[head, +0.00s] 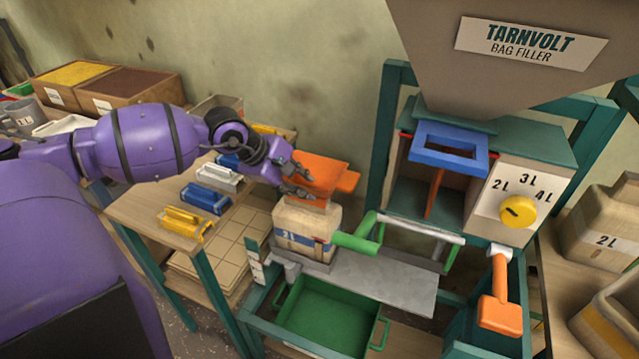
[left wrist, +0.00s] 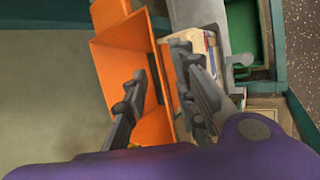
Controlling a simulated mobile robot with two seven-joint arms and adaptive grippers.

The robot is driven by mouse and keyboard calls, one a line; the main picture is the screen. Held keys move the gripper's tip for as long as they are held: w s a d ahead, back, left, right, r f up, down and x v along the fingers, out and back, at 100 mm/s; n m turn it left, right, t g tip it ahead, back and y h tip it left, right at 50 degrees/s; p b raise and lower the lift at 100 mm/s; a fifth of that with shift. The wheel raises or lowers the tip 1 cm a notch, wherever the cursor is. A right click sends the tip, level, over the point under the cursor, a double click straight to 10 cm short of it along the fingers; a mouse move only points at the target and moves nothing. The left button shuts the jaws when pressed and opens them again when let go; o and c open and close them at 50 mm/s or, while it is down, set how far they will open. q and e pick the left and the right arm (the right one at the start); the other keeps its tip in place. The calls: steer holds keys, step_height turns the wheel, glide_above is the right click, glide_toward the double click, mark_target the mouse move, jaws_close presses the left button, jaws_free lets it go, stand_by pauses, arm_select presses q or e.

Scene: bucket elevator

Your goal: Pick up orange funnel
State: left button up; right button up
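The orange funnel (head: 322,172) stands on top of the beige 2L bag (head: 302,243) in the head view. In the left wrist view the funnel (left wrist: 112,62) fills the middle, with its flat tab at the top. My left gripper (head: 296,180) is at the funnel's left side. In the left wrist view my left gripper (left wrist: 163,68) has its fingers apart, one over the funnel's inside and one outside its wall. I cannot tell whether either finger touches the wall. My right gripper is in neither view.
The bag filler (head: 500,100) with a blue frame (head: 447,160) and yellow dial (head: 517,211) stands to the right. A green bar (head: 358,243) is close beside the bag. A green crate (head: 325,318) lies below. Yellow, blue and white clips (head: 187,223) lie left.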

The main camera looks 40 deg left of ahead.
mark_target(309, 190)
arm_select(q)
steer(key=x, duration=0.4)
steer(key=shift+s, duration=0.1)
jaws_close()
